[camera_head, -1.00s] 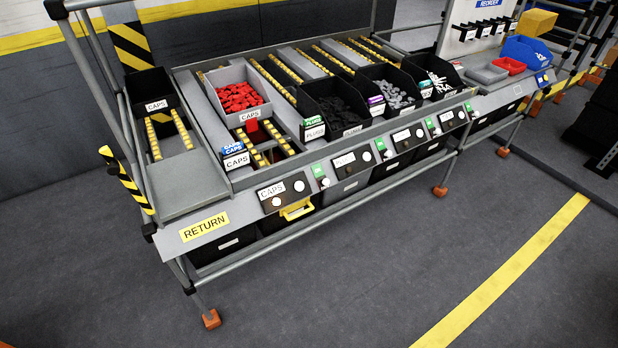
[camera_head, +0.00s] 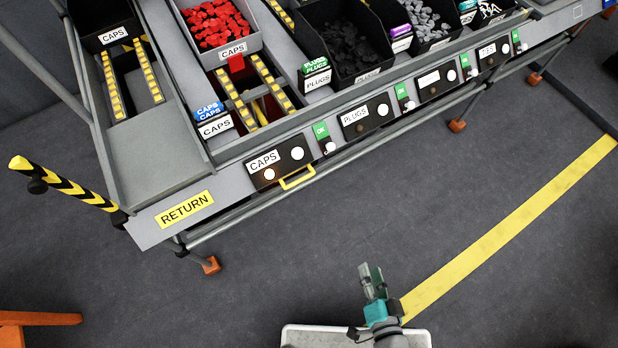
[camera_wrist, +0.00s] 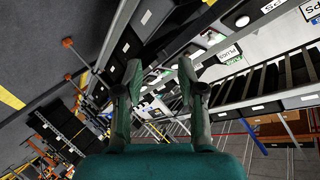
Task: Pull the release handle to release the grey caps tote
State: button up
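The grey caps tote (camera_head: 245,48) is full of red caps and carries a CAPS label. It sits high on its sloped lane in the head view, with a red piece just below its front edge. The yellow release handle (camera_head: 298,180) is a small loop under the black CAPS panel (camera_head: 278,161) on the rack's front rail. My gripper (camera_head: 372,282) is over the floor, well in front of the rack and apart from the handle. Its two fingers stand apart and empty in the wrist view (camera_wrist: 160,70). I cannot make out the handle there.
A black CAPS tote (camera_head: 103,28) stands above the RETURN lane (camera_head: 185,208) at the left. A striped yellow-black post (camera_head: 68,186) sticks out at the rack's left end. A black plugs tote (camera_head: 345,50) is to the right. The floor between gripper and rack is clear.

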jog(key=w+a+f+m+y, duration=0.2)
jog(key=w+a+f+y, duration=0.15)
jog(key=w+a, duration=0.45)
jog(key=m+y, duration=0.3)
send_near(301, 179)
jog(key=x, duration=1)
jog(key=shift+w+f, duration=0.1)
jog(key=shift+f, duration=0.25)
grip_shut()
